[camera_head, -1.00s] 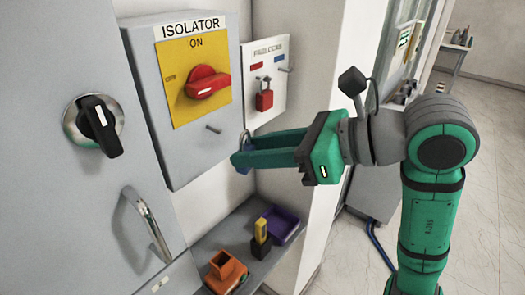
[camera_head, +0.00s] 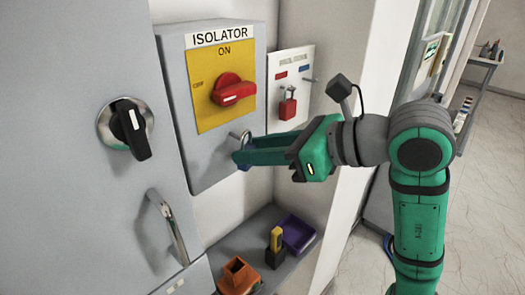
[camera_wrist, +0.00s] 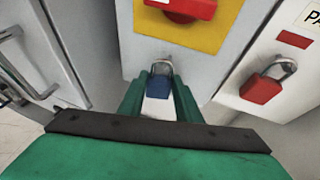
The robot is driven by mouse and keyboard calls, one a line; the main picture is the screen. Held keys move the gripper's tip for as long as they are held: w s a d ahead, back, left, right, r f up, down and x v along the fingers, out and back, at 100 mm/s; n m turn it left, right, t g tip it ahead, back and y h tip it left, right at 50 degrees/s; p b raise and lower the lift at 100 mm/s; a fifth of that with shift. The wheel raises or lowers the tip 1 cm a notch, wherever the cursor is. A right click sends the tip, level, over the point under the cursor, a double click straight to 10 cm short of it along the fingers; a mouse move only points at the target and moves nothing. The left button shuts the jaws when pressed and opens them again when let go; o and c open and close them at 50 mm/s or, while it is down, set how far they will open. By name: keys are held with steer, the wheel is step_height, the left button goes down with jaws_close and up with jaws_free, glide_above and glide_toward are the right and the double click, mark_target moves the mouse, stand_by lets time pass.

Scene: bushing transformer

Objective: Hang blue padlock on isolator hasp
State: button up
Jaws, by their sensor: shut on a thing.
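The blue padlock (camera_wrist: 159,84) is between the fingertips of my gripper (camera_wrist: 160,88) in the wrist view, with its metal shackle upward. In the head view my gripper (camera_head: 243,156) is shut on it, and the fingers hide most of its body. The isolator box (camera_head: 202,152) has a yellow plate with a red handle (camera_head: 233,92) and the word ON above it. The padlock is close to the box's lower right front, where the hasp peg sits. The shackle (camera_head: 241,137) overlaps the peg's place in the picture; I cannot tell whether it is around the peg.
A red padlock (camera_head: 288,106) hangs on the white panel (camera_head: 309,62) at the right. Below, a shelf (camera_head: 262,225) holds an orange holder (camera_head: 238,277), a black and yellow item (camera_head: 275,245) and a purple tray (camera_head: 301,236). A cabinet handle (camera_head: 168,226) sticks out at the left.

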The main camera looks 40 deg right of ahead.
steer(key=shift+w+a, duration=0.1)
steer(key=shift+w, duration=0.6)
steer(key=shift+w+f, duration=0.45)
steer(key=shift+w, duration=0.1)
steer(key=shift+f, duration=0.15)
steer(key=o, duration=1.2)
steer(key=shift+a, duration=0.1)
steer(key=shift+c, duration=0.2)
steer(key=v, duration=1.1)
